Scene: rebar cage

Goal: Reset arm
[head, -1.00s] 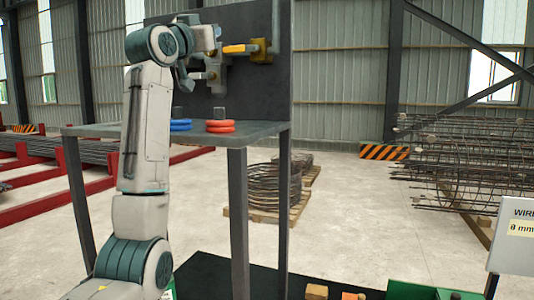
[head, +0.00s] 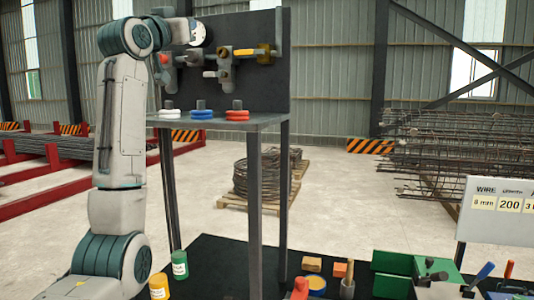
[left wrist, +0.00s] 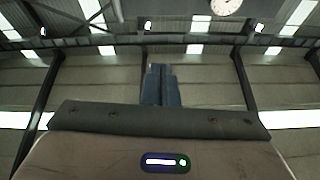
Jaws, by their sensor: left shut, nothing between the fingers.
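My left arm rises at the left of the head view, bent at an elbow level with the top of the dark tool board (head: 262,80). Its wrist is near the top edge, in front of the board's left side, and the gripper is small and hard to make out there. In the left wrist view my left gripper (left wrist: 160,72) has its fingers together with nothing between them. Behind them are the hall's wall and roof, so it points at open space. My right gripper is in neither view.
A shelf (head: 262,124) below the board carries white, blue (head: 201,114) and red rings (head: 237,114). Yellow (head: 159,287) and green (head: 180,265) containers, wooden blocks and green bins (head: 392,262) are low in front. A sign (head: 500,212) stands at right. Wire coils and rebar lie behind.

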